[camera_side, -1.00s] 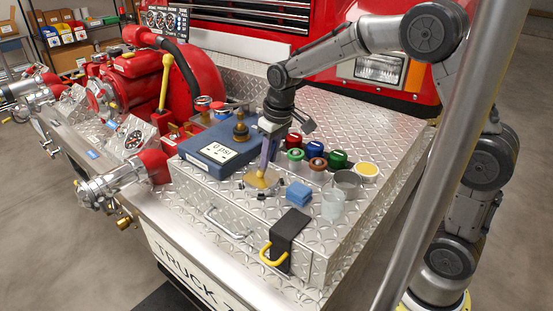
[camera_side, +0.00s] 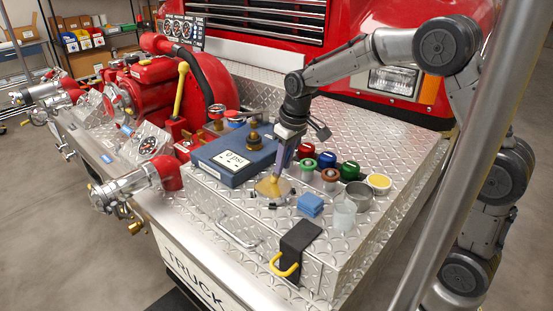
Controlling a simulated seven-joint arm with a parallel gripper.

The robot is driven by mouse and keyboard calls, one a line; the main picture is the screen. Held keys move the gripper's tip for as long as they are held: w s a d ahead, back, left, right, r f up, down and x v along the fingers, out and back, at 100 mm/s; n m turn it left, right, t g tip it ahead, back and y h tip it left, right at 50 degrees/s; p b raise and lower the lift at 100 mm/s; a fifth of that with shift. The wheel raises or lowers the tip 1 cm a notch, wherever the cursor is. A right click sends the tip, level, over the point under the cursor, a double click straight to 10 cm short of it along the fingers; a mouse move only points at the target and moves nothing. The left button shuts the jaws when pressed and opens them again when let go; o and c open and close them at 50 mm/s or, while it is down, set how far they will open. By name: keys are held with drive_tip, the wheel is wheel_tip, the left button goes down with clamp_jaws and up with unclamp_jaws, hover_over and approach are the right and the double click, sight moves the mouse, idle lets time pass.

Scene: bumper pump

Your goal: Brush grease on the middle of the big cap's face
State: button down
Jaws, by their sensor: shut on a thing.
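My gripper (camera_side: 287,138) is shut on a slim brush (camera_side: 281,158) with a purplish-grey handle, held nearly upright and slightly tilted. The brush's lower end is at a tan, brass-coloured round piece with dark lugs, which looks like the big cap (camera_side: 270,189), lying on the diamond-plate deck. The tip appears to meet the cap's upper face near its middle, but exact contact is too small to tell. I cannot make out grease on the face. An open round tin with a yellow top (camera_side: 379,182), possibly the grease, stands to the right.
A blue gauge box (camera_side: 228,162) with a brass fitting stands left of the brush. Red, blue, green and brown small caps (camera_side: 327,160) stand to the right. A blue block (camera_side: 311,204), clear cup (camera_side: 344,214), grey tin (camera_side: 358,191) and black strap (camera_side: 298,240) are nearby.

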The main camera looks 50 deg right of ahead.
drive_tip(key=s+r, duration=0.4)
drive_tip(key=r, duration=0.4)
drive_tip(key=shift+s, duration=0.3)
idle(0.4)
idle(0.8)
drive_tip(key=w+r, duration=0.3)
drive_tip(key=shift+a+r, duration=0.15)
drive_tip(key=shift+a, duration=0.1)
drive_tip(key=w+a+r, duration=0.2)
drive_tip(key=w, duration=0.2)
wheel_tip(320, 180, down, 6)
drive_tip(key=w, duration=0.1)
drive_tip(key=shift+a, duration=0.2)
